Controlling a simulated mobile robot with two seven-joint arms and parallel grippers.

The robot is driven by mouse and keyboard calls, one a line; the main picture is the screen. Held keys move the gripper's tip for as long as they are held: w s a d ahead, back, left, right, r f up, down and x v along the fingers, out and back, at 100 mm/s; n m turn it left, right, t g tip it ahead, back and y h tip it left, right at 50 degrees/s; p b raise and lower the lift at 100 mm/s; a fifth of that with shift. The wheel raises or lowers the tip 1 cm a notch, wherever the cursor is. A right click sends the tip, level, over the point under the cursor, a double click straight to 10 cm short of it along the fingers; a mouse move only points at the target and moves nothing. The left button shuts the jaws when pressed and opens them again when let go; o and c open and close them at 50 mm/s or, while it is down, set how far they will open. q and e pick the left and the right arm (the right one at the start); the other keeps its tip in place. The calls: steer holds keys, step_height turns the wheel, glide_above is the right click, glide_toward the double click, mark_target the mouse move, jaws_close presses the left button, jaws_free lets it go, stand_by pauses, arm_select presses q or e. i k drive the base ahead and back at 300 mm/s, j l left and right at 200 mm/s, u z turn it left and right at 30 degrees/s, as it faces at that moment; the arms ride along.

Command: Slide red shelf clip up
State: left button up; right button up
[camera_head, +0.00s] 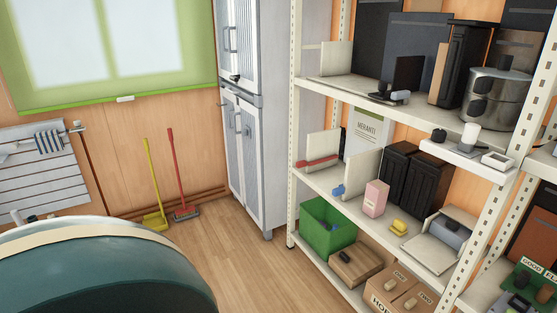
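A red clip-like piece (317,162) lies along the left end of the middle shelf (318,181), at the foot of a pale upright panel (323,146). It is small here, and I cannot tell how it is fixed. A similar blue piece (339,191) sits in front of a second pale panel (356,172) to its right. Neither of my grippers is in view, and nothing touches the red piece.
The cream shelf rack (295,135) fills the right side. A pink box (375,198), black binders and a yellow item (398,227) share the middle shelf. A green bin (327,226) stands below. A grey cabinet (255,165) stands left of the rack. Some wooden floor is clear.

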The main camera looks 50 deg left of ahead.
mark_target(302, 164)
steer(key=u, duration=1.3)
steer(key=i+j+z, duration=0.35)
steer(key=i+j, duration=0.15)
steer(key=i, duration=0.35)
steer(key=i+j+z, duration=0.35)
steer(key=i+j, duration=0.35)
steer(key=i+j+z, duration=0.15)
steer(key=i, duration=0.4)
steer(key=i+j+z, duration=0.1)
steer(key=i, duration=0.45)
steer(key=j, duration=0.1)
